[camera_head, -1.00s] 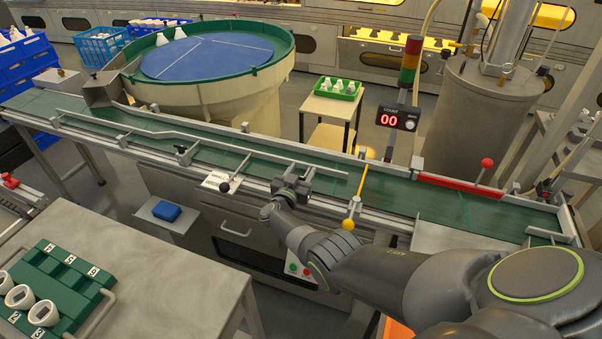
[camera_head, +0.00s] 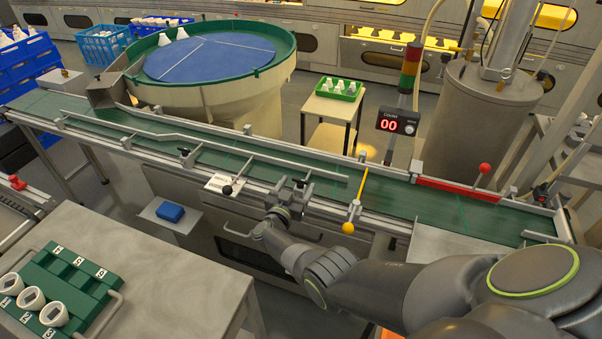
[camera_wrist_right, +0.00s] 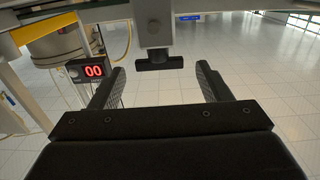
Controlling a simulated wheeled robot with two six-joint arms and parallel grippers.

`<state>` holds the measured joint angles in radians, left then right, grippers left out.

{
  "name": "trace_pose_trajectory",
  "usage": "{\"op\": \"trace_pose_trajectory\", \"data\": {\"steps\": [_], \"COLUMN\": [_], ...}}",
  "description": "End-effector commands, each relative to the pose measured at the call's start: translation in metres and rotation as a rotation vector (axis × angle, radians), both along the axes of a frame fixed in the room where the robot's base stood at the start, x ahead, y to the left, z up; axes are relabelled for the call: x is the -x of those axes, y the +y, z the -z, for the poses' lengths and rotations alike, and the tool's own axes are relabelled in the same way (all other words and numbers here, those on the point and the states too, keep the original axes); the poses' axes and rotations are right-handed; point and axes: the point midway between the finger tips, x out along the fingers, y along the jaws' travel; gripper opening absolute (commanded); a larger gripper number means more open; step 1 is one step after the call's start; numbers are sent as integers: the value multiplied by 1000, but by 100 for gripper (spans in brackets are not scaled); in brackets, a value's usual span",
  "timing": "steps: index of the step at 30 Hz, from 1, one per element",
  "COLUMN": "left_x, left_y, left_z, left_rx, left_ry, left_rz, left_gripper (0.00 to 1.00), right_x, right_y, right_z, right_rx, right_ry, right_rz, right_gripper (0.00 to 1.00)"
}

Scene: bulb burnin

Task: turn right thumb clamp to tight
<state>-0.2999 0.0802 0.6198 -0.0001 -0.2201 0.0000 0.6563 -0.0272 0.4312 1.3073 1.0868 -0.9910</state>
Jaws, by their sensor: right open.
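The right thumb clamp (camera_head: 299,184) is a small dark knob on the near guide rail of the green conveyor. In the right wrist view its black T-shaped handle (camera_wrist_right: 159,63) hangs under a grey block, with its bar lying crosswise. My right gripper (camera_head: 291,197) is open at the rail, its fingers pointing at the clamp. In the wrist view the handle shows between the two open fingers (camera_wrist_right: 160,82), with a gap on each side and no visible contact. My left gripper is not in view.
A second dark clamp (camera_head: 184,152) sits farther left on the rail. A yellow bar with a ball end (camera_head: 348,228) crosses the belt just right of my gripper. A black knob (camera_head: 227,190) stands by a white label. The counter (camera_head: 398,121) reads 00.

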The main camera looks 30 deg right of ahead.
Motion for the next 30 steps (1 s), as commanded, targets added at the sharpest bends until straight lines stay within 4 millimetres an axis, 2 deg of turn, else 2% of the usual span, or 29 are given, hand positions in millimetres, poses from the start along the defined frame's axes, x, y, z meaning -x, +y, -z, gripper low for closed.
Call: {"op": "trace_pose_trajectory", "data": {"steps": [1,4,9,15,21,30], "left_x": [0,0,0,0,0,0], "left_y": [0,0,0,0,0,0], "left_z": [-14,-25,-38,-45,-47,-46], "left_rx": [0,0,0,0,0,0], "left_ry": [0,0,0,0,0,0], "left_rz": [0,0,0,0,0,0], "left_gripper": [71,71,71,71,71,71], "right_x": [9,26,52,72,80,81], "right_y": [10,30,60,84,93,93], "right_z": [-5,-5,-3,-1,0,0], "right_rx": [-3,-5,-3,-2,0,0], "right_ry": [4,4,3,1,0,0], "right_rz": [-1,-1,-1,0,0,0], "right_gripper": [71,71,71,71,71,71]}}
